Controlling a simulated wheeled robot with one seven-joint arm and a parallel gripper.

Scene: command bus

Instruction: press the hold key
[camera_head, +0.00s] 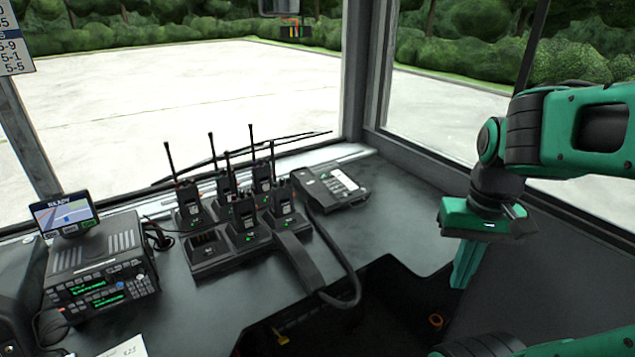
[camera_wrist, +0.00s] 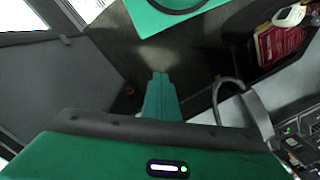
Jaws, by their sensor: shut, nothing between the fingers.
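No key marked hold can be read in either view. A dark, phone-like desk unit (camera_head: 333,185) with a pale label lies on the dashboard behind the radios, and its keys are too small to tell apart. A two-layer radio console (camera_head: 100,275) with green displays and small buttons stands at the left. My gripper (camera_head: 462,280) hangs over the dark area at the right, well apart from both units. In the wrist view its green fingers (camera_wrist: 160,76) are together and empty, pointing at a dark surface.
Handheld radios with upright antennas stand in a charger (camera_head: 215,255) between the console and my gripper. A thick, dark curved tube (camera_head: 345,270) runs beside them. A small screen (camera_head: 66,214) tops the console. A red container (camera_wrist: 278,45) shows in the wrist view.

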